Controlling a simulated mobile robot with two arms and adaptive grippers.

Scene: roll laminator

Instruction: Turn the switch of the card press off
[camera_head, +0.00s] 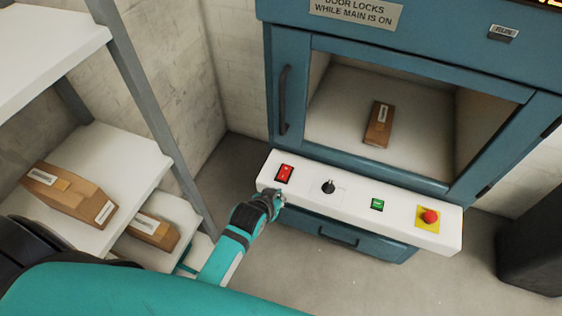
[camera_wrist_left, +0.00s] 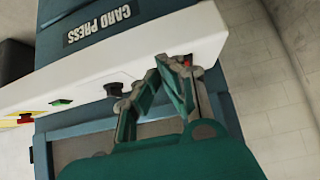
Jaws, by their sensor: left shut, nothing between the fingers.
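The card press (camera_head: 290,45) is a blue machine with a window, and a white control panel (camera_head: 400,212) juts out along its front. The panel carries a red rocker switch (camera_head: 284,173) at its left end, a black rotary knob (camera_head: 328,187), a green button (camera_head: 377,204) and a red emergency stop on yellow (camera_head: 430,216). My left gripper (camera_head: 278,199) is shut and empty at the panel's front left edge, just below the red switch. In the left wrist view the fingers (camera_wrist_left: 170,72) partly cover the red switch (camera_wrist_left: 187,61); contact cannot be told. My right gripper is not seen.
A shelf rack (camera_head: 120,150) with brown boxes (camera_head: 70,193) stands at the left, near my arm. A brown box (camera_head: 378,124) lies inside the press behind the window. A dark post (camera_head: 530,225) stands at the right. The floor before the press is clear.

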